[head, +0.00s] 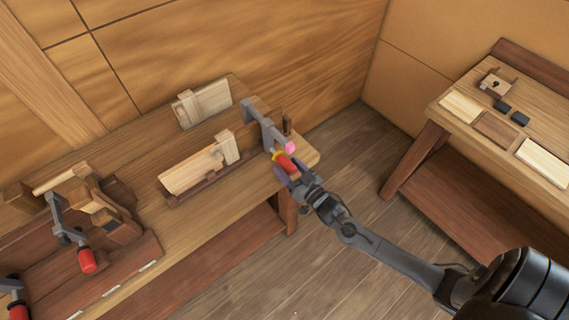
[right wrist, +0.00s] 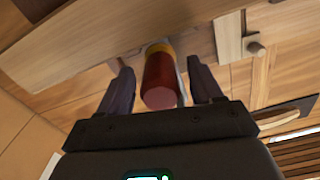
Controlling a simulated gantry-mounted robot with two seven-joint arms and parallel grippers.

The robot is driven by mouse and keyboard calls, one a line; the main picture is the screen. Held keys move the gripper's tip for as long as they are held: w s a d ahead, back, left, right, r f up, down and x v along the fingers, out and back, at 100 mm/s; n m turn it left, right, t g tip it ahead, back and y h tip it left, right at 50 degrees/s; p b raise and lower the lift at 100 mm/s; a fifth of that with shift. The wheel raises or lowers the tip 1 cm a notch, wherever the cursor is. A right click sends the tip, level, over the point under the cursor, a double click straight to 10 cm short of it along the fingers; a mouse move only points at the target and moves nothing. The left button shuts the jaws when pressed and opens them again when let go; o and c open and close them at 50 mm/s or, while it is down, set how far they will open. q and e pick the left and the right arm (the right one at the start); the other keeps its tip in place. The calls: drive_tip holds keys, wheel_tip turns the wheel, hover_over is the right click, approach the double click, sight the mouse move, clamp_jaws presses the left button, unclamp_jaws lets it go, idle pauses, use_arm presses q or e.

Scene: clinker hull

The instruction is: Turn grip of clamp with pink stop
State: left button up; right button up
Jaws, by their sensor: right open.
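The clamp (head: 265,125) with the pink stop (head: 290,148) sits at the right end of the workbench, its grey bar along the wooden piece. Its red grip (head: 286,163) with a yellow collar points toward my right gripper (head: 290,177). In the right wrist view the red grip (right wrist: 160,82) lies between the two open fingers of the right gripper (right wrist: 158,88), with gaps visible at both sides. The pink stop is not seen in the right wrist view. My left gripper is not in view.
Another red-handled clamp (head: 66,232) is on the left of the workbench (head: 235,195), with a further red grip (head: 17,311) at the lower left corner. Planks (head: 190,172) lie beside the clamp. A second table (head: 450,130) with small blocks stands at right, with open floor between.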

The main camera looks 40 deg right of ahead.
drive_tip(key=shift+w, duration=1.25)
drive_tip(key=c, duration=1)
drive_tip(key=shift+c, duration=0.2)
